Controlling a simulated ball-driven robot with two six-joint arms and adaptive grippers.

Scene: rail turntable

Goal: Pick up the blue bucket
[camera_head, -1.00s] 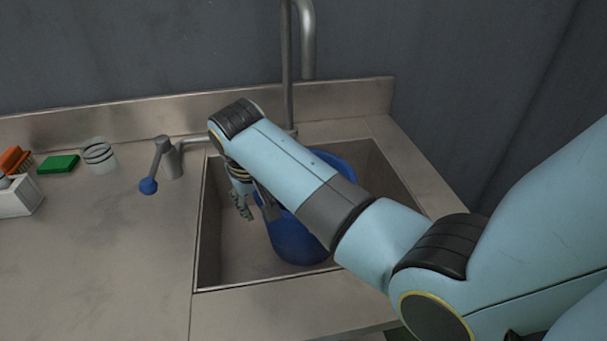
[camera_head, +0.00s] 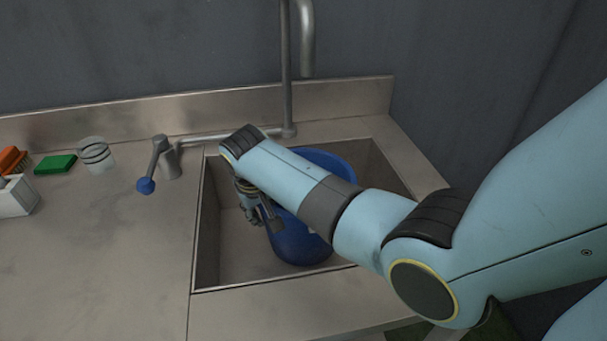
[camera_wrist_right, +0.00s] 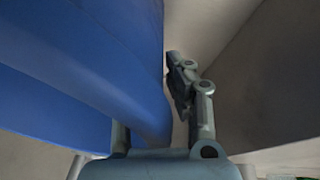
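The blue bucket (camera_head: 298,245) sits in the sink basin, partly hidden behind my right forearm. It fills the left of the right wrist view (camera_wrist_right: 85,75). My right gripper (camera_head: 265,220) is at the bucket's left side, pointing down into the sink. In the wrist view, one finger (camera_wrist_right: 190,90) lies close along the wall, its tip bent towards the blue surface. The other finger's base shows, but the rest is hidden behind the blue wall, so the wall lies between the fingers. The gripper looks shut on it. My left gripper is not in view.
On the left counter are a blue-knobbed lever (camera_head: 147,186), a ringed clear cup (camera_head: 96,155), a green sponge (camera_head: 55,163) and a brush (camera_head: 13,160) by a white box (camera_head: 15,197).

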